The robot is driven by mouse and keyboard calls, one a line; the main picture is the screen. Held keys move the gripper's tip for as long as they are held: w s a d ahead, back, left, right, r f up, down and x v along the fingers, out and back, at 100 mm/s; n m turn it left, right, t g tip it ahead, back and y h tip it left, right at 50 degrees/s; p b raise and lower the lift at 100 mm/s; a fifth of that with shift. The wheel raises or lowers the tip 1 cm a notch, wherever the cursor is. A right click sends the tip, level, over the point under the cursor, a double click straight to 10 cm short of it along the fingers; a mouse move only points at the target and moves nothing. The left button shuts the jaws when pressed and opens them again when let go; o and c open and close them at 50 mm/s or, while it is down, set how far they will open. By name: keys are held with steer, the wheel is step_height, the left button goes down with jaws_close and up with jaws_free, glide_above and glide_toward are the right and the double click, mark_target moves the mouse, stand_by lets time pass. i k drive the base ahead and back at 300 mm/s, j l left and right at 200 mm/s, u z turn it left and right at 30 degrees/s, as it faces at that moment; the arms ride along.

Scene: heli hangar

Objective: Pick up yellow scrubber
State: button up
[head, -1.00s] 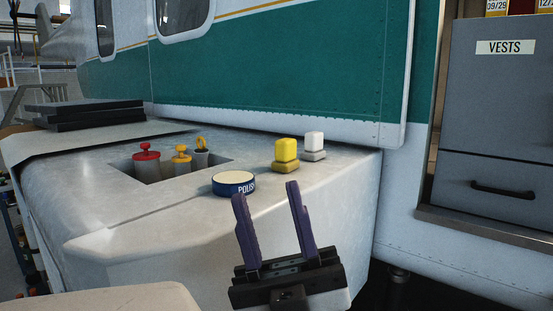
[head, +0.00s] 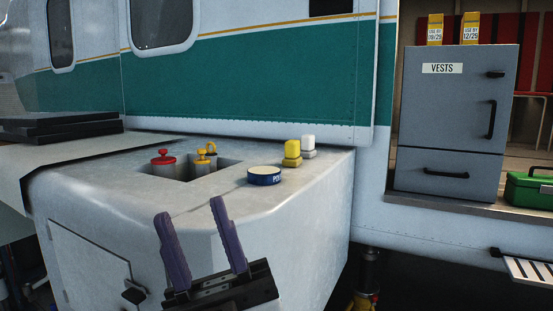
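The yellow scrubber (head: 292,152) stands upright on the white ledge (head: 220,205) of the helicopter, near its back right. It has a bright yellow top block on a darker yellow base. A similar white scrubber (head: 308,146) stands just behind it to the right. My gripper (head: 193,217) is in the lower middle of the head view, with its two purple fingers apart and nothing between them. It is in front of and to the left of the yellow scrubber, well apart from it.
A round blue polish tin (head: 264,176) sits in front of the yellow scrubber. Left of it, a recess holds a red-capped fitting (head: 163,158) and a yellow-capped one (head: 205,153). Black flat panels (head: 60,124) lie far left. A grey vests cabinet (head: 449,120) and a green case (head: 530,190) stand right.

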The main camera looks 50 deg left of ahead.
mark_target(292, 159)
steer(key=k+u, duration=0.2)
steer(key=u, duration=0.2)
steer(key=k+j+u, duration=0.1)
steer(key=u, duration=0.3)
steer(key=l+u, duration=0.2)
steer(key=u, duration=0.25)
steer(key=l+u, duration=0.2)
steer(key=u, duration=0.3)
